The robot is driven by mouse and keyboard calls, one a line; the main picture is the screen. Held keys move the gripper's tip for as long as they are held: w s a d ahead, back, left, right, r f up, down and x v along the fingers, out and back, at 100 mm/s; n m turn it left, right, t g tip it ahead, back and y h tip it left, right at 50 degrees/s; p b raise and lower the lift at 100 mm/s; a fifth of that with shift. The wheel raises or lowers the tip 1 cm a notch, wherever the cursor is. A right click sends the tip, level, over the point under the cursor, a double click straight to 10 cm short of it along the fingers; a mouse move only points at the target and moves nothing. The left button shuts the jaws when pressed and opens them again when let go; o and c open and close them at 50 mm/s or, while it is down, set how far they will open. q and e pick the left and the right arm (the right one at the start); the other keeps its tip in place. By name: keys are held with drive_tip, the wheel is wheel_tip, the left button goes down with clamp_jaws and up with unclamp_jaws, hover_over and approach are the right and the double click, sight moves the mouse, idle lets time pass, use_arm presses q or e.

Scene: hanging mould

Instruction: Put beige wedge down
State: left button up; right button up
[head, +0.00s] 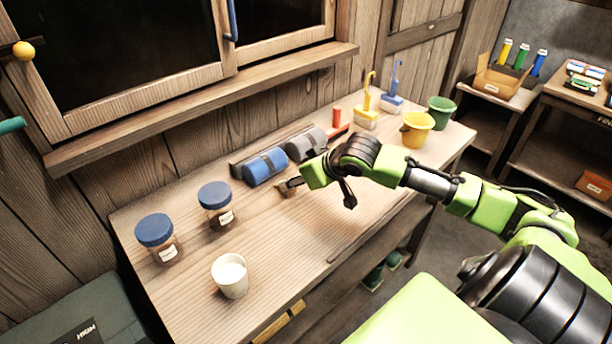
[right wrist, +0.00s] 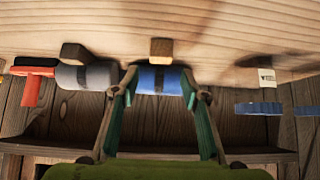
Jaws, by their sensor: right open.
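A beige wedge (right wrist: 161,50) rests on the wooden bench top, close beside the blue roll (right wrist: 158,80). My right gripper (right wrist: 159,82) is open; in the wrist view the wedge sits just beyond and between its fingertips, with a gap on both sides. In the head view the gripper (head: 291,183) is low over the bench, in front of the blue roll (head: 265,166), with a small brown block (head: 289,190) at its tips. A second, darker wedge (right wrist: 75,53) lies by the grey roll (right wrist: 86,77). My left gripper is not in view.
Two blue-lidded jars (head: 216,204) (head: 158,238) and a white cup (head: 230,276) stand on the bench's left part. Yellow (head: 416,130) and green buckets (head: 441,112) and two brushes stand at its far right end. The front middle of the bench is clear.

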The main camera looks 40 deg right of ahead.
drive_tip(key=shift+v, duration=2.75)
